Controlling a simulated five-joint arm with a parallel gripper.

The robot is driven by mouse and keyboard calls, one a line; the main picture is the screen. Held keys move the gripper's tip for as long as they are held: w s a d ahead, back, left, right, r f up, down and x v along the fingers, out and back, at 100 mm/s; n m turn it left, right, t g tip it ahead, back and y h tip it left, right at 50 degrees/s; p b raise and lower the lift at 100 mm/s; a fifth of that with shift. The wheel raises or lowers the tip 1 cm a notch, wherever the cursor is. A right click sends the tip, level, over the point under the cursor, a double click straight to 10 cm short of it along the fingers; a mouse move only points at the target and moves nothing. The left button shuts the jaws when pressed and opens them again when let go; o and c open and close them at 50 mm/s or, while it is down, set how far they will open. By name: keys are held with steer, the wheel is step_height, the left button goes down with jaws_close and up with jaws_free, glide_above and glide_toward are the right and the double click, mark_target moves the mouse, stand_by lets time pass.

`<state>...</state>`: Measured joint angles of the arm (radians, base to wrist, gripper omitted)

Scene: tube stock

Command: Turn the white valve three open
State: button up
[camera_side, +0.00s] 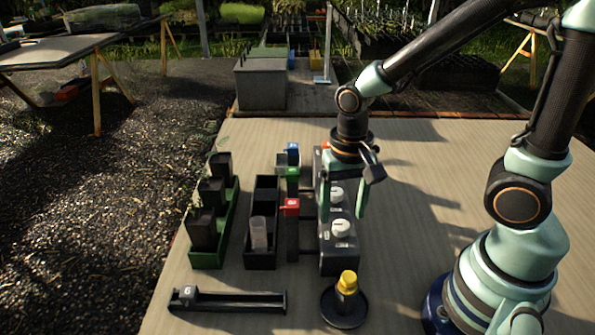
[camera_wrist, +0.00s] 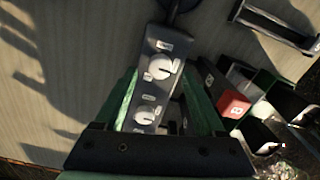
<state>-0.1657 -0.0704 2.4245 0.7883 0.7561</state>
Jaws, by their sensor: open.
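A dark grey valve box (camera_side: 339,262) stands on the table with white round knobs on top. One white knob (camera_side: 341,228) is at the near end, and another white knob (camera_side: 336,196) is behind it. The wrist view also shows two white knobs, one farther (camera_wrist: 160,67) and one nearer (camera_wrist: 146,114). Small white labels sit beside them, too small to read, so I cannot tell which is valve three. My gripper (camera_side: 343,212) is open above the box, fingers pointing down. In the wrist view its green fingers (camera_wrist: 160,92) stand either side of the box, with no knob gripped.
Farther left are a black tray (camera_side: 262,262) with a clear cup and a green tray (camera_side: 207,259) with dark pots. A yellow-topped object (camera_side: 347,283) stands in front.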

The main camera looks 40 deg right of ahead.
mark_target(341, 230)
steer(key=shift+f, duration=1.4)
jaws_close()
